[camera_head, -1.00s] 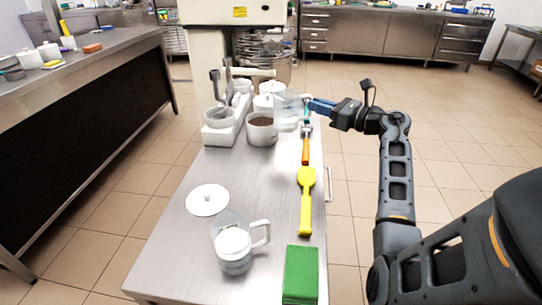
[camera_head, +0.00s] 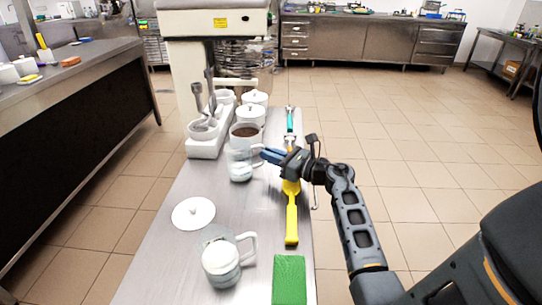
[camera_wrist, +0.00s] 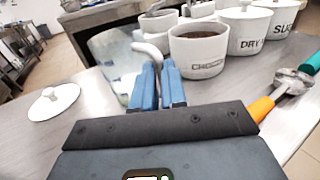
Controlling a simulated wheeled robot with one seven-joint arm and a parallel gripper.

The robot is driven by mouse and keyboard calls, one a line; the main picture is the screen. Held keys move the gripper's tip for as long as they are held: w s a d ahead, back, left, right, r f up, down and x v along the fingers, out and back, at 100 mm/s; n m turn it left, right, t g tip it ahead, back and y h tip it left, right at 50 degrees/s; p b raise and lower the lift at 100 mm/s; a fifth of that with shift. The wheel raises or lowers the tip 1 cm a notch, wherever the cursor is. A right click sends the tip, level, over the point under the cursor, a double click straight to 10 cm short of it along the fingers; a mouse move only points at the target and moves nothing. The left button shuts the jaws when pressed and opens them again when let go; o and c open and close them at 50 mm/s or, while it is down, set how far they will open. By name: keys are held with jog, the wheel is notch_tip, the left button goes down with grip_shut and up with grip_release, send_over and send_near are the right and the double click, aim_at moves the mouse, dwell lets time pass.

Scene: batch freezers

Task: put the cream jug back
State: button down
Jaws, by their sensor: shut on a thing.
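A clear jug (camera_head: 240,166) with a little pale content low inside is held by its handle in my gripper (camera_head: 266,156). In the wrist view the blue fingers (camera_wrist: 160,72) are shut on the white handle, and the jug (camera_wrist: 112,62) is to their left, tilted in that picture. I cannot tell whether its base touches the table. A second glass jug (camera_head: 222,262) with white content stands nearer on the table, its handle to the right. I cannot read a cream label on either jug.
The steel table (camera_head: 168,252) holds a white lid (camera_head: 193,213), a yellow spatula (camera_head: 291,215) and a green cloth or pad (camera_head: 289,280). A brown-filled pot (camera_head: 244,138) is close behind the held jug. Lidded white pots (camera_head: 251,114) and a white utensil holder (camera_head: 206,146) stand farther back.

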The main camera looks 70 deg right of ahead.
jog(key=shift+f, duration=0.2)
jog(key=c, duration=1.6)
grip_release()
jog(key=shift+f, duration=0.1)
jog(key=shift+c, duration=0.2)
jog(key=o, duration=0.5)
jog(key=shift+r, duration=0.3)
jog(key=s, duration=0.4)
jog(key=s+a+b, duration=0.1)
jog(key=s, duration=0.3)
jog(key=s+a, duration=0.1)
jog(key=s, duration=0.2)
jog(key=shift+s+b, duration=0.4)
